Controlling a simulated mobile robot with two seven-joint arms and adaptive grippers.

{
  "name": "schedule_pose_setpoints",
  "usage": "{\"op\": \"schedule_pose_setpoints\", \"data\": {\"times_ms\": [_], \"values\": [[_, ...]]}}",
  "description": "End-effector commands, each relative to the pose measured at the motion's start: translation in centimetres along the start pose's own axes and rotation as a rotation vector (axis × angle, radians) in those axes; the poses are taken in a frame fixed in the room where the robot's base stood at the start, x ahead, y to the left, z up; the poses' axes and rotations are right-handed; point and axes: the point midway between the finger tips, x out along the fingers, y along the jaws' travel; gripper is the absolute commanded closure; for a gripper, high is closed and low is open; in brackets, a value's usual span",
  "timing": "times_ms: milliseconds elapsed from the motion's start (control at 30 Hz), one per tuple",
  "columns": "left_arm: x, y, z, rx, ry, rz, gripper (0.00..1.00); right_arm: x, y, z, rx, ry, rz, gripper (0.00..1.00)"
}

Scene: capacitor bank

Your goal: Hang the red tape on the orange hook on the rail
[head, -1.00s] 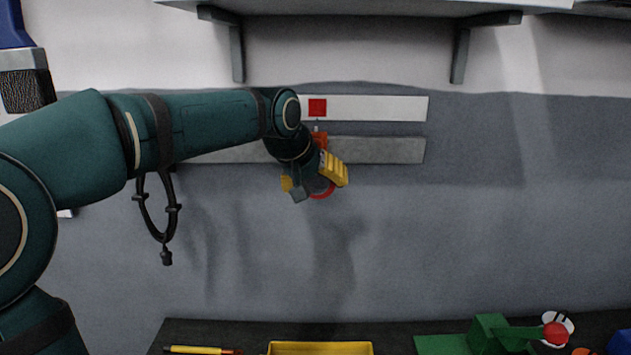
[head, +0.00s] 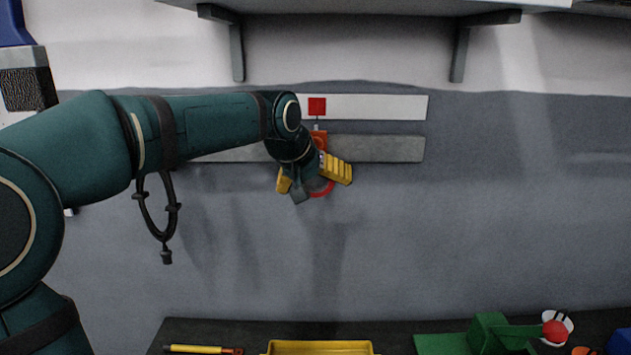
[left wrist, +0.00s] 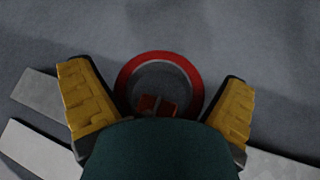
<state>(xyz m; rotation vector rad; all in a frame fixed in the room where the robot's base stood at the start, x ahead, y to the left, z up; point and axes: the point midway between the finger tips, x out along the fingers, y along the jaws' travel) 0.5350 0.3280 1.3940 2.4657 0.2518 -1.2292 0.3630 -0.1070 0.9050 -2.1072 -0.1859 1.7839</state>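The red tape (head: 324,192) is a ring against the wall below the orange hook (head: 320,142), partly hidden by my gripper in the head view. The hook sits on the grey rail (head: 385,150). In the left wrist view the tape (left wrist: 160,55) surrounds the orange hook (left wrist: 152,104); the contact between them is hidden by my gripper's body. My left gripper (head: 312,179) is in front of the tape and hook. Its yellow fingers are spread on both sides of the tape, with visible gaps between fingers and ring. My right gripper is not in view.
A white strip with a red square (head: 317,106) runs above the rail. A shelf (head: 370,8) with brackets overhangs above. On the bench below are a yellow bin (head: 320,347), a yellow tool (head: 195,349) and a green block (head: 488,332). The wall at right is clear.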

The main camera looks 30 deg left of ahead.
Motion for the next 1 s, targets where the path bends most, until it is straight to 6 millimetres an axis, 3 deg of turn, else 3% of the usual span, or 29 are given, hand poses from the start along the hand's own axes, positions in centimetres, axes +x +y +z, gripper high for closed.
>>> {"op": "schedule_pose_setpoints", "data": {"times_ms": [267, 800, 1000], "values": [[-0.6, 0.0, -0.1, -0.002, 0.003, 0.000, 0.00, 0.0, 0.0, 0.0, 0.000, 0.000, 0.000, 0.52], [-10.2, 0.0, 0.0, 0.000, 0.005, 0.000, 0.00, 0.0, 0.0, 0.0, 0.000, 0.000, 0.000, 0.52], [-12.0, 0.0, 0.1, 0.000, 0.003, 0.001, 0.00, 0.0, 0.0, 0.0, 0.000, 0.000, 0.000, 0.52]]}}
